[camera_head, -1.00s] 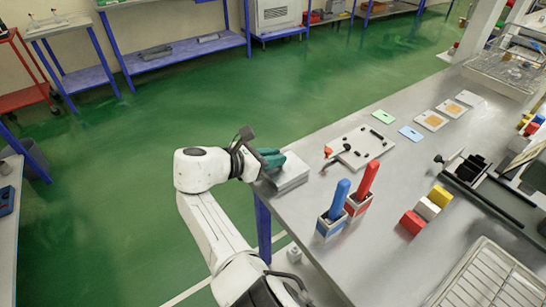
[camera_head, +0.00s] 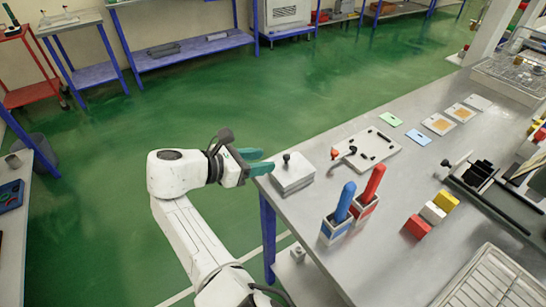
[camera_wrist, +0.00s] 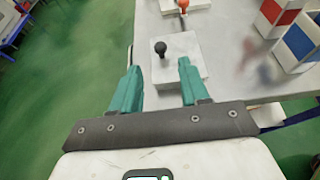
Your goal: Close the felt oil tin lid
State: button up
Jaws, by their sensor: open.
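A low pale grey-white box (camera_head: 293,177) with an upright black knob (camera_head: 287,158) on top sits at the table's near-left corner; I take it to be the felt oil tin. Its top looks flat, but I cannot tell whether its lid is fully shut. My gripper (camera_head: 263,161), with green fingers, is open and empty just left of the box, at the table edge. In the wrist view the box (camera_wrist: 178,70) and its black knob (camera_wrist: 160,48) lie ahead, with the knob roughly in line with the gap between the fingers (camera_wrist: 158,66).
A white board (camera_head: 375,150) with black parts and a red-tipped lever lies behind the box. Blue and red handles stand in holders (camera_head: 336,228) to its right. Red, white and yellow blocks (camera_head: 432,213) and a wire rack (camera_head: 490,280) lie farther right. Green floor is open to the left.

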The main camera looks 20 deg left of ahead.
jog(key=shift+v, duration=2.15)
